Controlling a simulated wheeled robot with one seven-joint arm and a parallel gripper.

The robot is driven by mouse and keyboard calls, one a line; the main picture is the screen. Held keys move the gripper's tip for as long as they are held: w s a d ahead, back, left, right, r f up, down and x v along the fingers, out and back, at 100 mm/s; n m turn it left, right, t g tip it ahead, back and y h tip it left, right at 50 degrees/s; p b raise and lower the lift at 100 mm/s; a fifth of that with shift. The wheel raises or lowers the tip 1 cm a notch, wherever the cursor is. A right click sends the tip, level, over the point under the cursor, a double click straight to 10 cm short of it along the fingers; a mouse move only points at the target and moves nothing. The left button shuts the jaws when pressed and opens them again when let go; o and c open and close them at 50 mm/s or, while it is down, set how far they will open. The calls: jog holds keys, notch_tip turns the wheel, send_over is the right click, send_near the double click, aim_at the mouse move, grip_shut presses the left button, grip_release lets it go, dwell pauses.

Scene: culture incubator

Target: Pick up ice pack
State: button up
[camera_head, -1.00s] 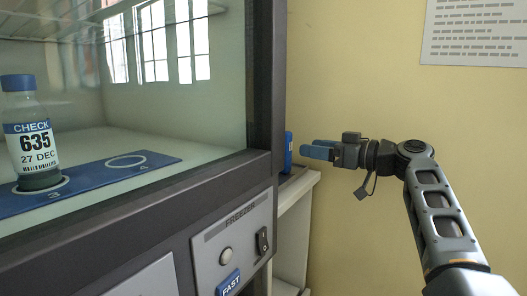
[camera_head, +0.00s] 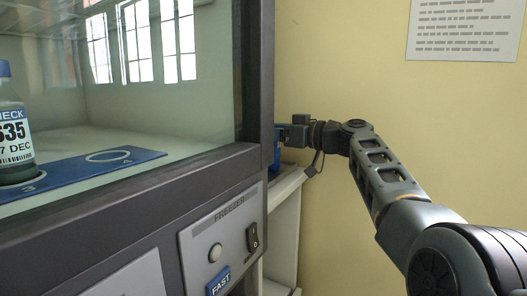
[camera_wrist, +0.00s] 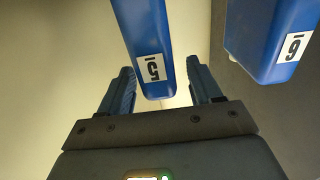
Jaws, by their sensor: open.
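My gripper (camera_wrist: 160,68) is open, with one dark blue finger on each side of a blue ice pack (camera_wrist: 146,40). This pack carries a white label that seems to read 5. Its near end lies between the fingers, with a visible gap on each side. A second blue ice pack (camera_wrist: 268,38), with a label reading 6 or 9, is to the right, outside the right finger. In the head view my gripper (camera_head: 284,134) is at the incubator's right edge, its fingertips mostly hidden. A bit of blue pack (camera_head: 276,157) shows just below it.
A pale shelf unit (camera_head: 283,222) stands right of the incubator (camera_head: 150,215), against the yellow wall (camera_head: 340,60). The incubator's dark frame edge is close to my gripper. A bottle (camera_head: 12,125) stands behind the glass on a blue mat (camera_head: 75,175).

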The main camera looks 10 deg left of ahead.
grip_shut()
dwell(0.6)
jog(key=shift+r, duration=0.2)
